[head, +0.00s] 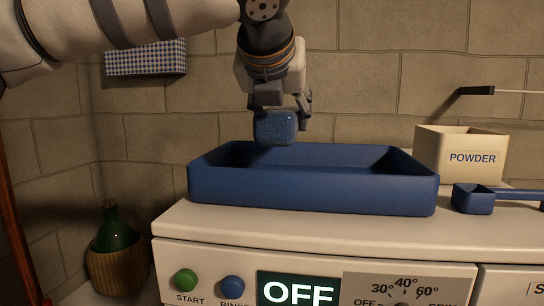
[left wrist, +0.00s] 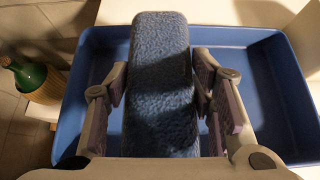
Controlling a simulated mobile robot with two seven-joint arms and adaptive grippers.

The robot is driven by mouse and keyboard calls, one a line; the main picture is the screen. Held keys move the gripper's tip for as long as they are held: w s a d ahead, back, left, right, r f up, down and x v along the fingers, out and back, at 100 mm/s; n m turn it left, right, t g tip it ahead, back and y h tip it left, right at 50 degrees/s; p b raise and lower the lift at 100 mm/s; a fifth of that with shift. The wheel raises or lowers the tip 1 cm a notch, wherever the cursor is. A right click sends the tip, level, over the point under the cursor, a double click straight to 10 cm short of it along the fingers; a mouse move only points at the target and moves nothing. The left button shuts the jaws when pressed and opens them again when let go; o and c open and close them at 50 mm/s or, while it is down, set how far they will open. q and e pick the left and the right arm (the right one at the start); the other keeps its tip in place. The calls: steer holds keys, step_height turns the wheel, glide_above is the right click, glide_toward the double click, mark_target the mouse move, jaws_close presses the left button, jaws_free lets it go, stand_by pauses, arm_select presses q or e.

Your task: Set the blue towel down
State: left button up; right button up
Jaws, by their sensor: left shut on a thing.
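The blue towel (head: 275,127) is a rolled or folded textured bundle. My left gripper (head: 280,108) is shut on it, with fingers on both sides, and holds it above the left part of a blue tray (head: 310,192). In the left wrist view the towel (left wrist: 160,75) sits between the fingertips of my left gripper (left wrist: 160,88), over the tray (left wrist: 265,95). The tray stands on the white machine's top, and its visible inside looks empty. The far side of the towel is hidden. My right gripper is not in view.
A cream POWDER box (head: 460,150) and a blue scoop (head: 474,198) stand right of the tray. The white machine (head: 220,234) has a front panel with buttons and a dial. A stone wall is behind.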

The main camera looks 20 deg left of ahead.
arm_select(q)
steer(key=a+f, duration=0.1)
steer(key=w+f, duration=0.1)
steer(key=w+a+f, duration=0.1)
steer(key=f, duration=0.1)
steer(key=shift+w+a+f, duration=0.1)
steer(key=shift+a, duration=0.2)
steer(key=shift+w+a+f, duration=0.15)
steer(key=shift+f, duration=0.85)
steer(key=shift+w+a+f, duration=0.1)
steer(key=shift+a+f, duration=0.05)
steer(key=shift+f, duration=0.8)
steer(key=shift+f, duration=0.1)
steer(key=o, duration=1.2)
